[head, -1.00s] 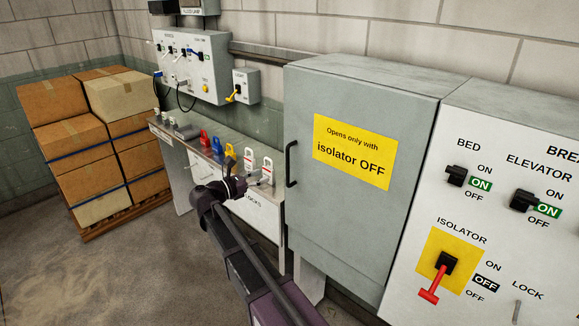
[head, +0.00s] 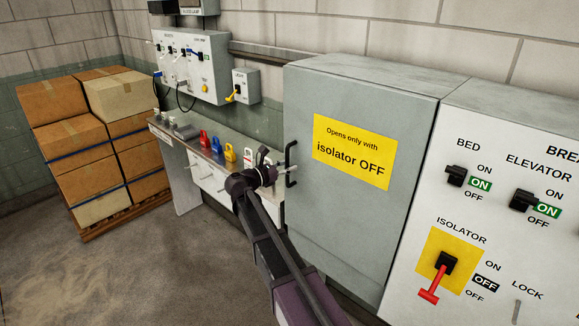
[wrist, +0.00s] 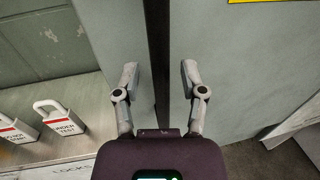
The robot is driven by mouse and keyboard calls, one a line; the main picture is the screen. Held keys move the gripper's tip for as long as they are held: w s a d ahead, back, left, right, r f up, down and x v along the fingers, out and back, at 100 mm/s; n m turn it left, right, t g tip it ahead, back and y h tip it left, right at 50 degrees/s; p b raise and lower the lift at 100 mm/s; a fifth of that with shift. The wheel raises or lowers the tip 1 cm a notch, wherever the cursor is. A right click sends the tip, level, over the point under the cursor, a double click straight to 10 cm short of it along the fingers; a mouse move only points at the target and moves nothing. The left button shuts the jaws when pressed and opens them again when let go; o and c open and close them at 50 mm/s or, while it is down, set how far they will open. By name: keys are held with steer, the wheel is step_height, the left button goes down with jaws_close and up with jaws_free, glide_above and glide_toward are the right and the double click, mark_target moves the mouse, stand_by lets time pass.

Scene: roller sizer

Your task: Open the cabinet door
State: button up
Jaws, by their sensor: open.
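The grey cabinet door (head: 345,215) is shut, with a yellow sign (head: 352,152) reading "Opens only with isolator OFF". Its black upright handle (head: 290,163) is on the door's left edge. My gripper (head: 284,172) is at the handle, its fingers open. In the wrist view my gripper (wrist: 158,78) has one finger on each side of a dark upright bar (wrist: 158,45), which looks like the handle. I cannot tell whether the fingers touch it. The red isolator lever (head: 434,285) points down, beside a highlighted OFF label.
A panel with bed and elevator switches (head: 500,210) adjoins the cabinet on the right. A lock bench (head: 185,150) with coloured padlocks stands to the left. Stacked boxes (head: 95,140) stand farther left. The floor (head: 130,270) in front is clear.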

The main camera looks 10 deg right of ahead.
steer(key=shift+c, duration=0.2)
jaws_close()
steer(key=shift+d, duration=0.1)
steer(key=shift+s, duration=0.15)
